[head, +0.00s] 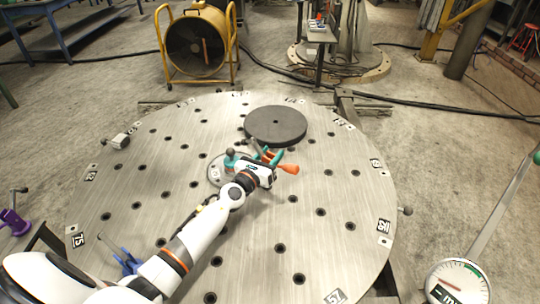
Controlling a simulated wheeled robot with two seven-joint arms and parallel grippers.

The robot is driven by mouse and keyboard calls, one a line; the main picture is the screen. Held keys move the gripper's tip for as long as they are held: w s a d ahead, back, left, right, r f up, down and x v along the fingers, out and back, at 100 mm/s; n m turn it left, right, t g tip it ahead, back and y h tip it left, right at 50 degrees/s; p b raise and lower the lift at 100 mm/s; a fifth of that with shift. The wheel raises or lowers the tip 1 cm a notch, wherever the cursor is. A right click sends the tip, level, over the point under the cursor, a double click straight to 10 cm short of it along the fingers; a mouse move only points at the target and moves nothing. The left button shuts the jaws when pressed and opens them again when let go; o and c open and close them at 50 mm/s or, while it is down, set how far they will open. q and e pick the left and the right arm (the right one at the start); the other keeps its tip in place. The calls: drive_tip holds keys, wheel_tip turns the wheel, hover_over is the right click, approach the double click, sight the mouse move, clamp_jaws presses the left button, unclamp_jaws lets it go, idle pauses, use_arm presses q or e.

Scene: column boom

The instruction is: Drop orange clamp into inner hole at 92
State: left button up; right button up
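A round steel table (330,225) with many holes fills the middle. The rim label at the left (90,176) seems to read 92, though it is small; dark holes lie inward from it. My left gripper (267,160) is over the table's centre, its arm coming from the lower left. The orange clamp shows as an orange handle (289,168) just right of the gripper; the rest is hidden or merges with teal parts (272,156) at the fingertips. I cannot tell whether the fingers hold it. My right gripper is not in view.
A dark disc (275,125) lies behind the gripper. A teal piece with a knob (231,158) stands left of it. A blue clamp (128,262) is beside my forearm. A purple clamp (14,220) is at far left. A dial gauge (457,284) is lower right. The table's right side is clear.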

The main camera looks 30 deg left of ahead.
use_arm(q)
drive_tip(key=shift+r, duration=0.3)
drive_tip(key=o, duration=0.6)
drive_tip(key=shift+o, duration=0.2)
drive_tip(key=shift+f, duration=0.2)
drive_tip(key=s, duration=1.2)
drive_tip(key=shift+a+r, duration=0.15)
drive_tip(key=shift+a, duration=0.25)
